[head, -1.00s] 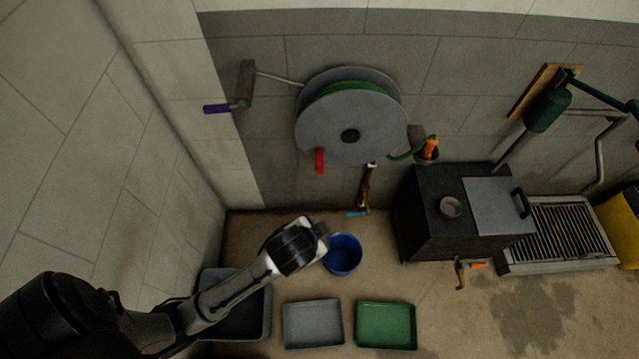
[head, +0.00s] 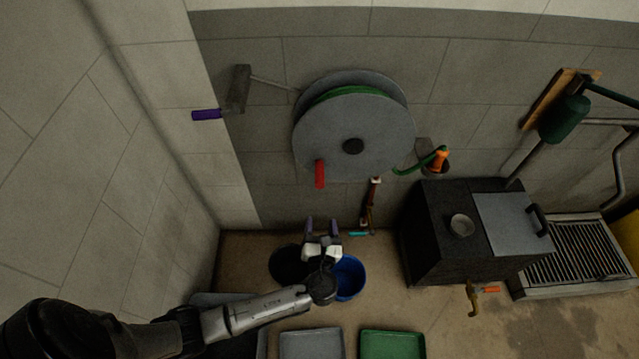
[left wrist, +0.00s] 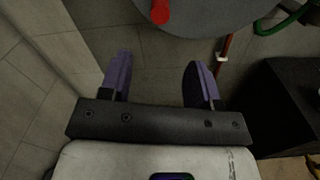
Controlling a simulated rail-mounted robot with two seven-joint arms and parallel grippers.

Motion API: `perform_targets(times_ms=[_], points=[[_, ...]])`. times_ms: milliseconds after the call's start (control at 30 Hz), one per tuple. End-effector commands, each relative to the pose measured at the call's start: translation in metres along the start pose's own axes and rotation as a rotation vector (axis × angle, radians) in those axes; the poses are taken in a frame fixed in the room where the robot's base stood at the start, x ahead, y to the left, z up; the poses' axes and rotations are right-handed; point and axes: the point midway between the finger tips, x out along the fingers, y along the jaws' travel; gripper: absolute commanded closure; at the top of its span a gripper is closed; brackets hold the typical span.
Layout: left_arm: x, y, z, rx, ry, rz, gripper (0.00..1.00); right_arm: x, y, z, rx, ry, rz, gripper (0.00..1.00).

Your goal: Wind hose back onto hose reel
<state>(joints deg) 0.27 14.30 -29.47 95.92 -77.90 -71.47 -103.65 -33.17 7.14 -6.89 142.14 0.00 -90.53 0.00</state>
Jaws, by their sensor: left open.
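The hose reel (head: 372,143) is a large grey disc on the wall, with green hose (head: 345,92) wound behind its front plate. A red crank handle (head: 320,173) sticks out at its lower left. Green hose runs from the reel's right side to an orange-tipped nozzle (head: 440,160) at a holder. My left gripper (head: 322,222) is open and empty, below the red handle and apart from it. In the left wrist view, its purple fingers (left wrist: 158,80) are spread, with the red handle (left wrist: 161,11) ahead at the top edge. My right gripper is not in view.
A purple-handled lever (head: 207,114) on a grey block is left of the reel. A blue bucket (head: 349,279) and a dark bucket (head: 284,264) stand below my gripper. A black cabinet (head: 425,235) stands at right. Grey (head: 311,345) and green (head: 393,345) trays lie in front.

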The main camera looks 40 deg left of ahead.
Motion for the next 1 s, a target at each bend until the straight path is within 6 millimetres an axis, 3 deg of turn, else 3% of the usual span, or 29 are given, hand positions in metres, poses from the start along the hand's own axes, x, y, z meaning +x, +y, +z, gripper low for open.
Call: perform_targets(times_ms=[267, 700, 1000], points=[[0.012, 0.0, -0.001, 0.097, -0.001, 0.002, 0.43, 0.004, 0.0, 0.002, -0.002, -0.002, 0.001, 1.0], [0.09, 0.0, -0.002, 0.095, 0.0, 0.003, 0.43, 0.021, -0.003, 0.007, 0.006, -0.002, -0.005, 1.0], [0.127, 0.0, -0.002, 0.095, 0.002, 0.002, 0.43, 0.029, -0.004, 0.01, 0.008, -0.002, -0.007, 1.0]])
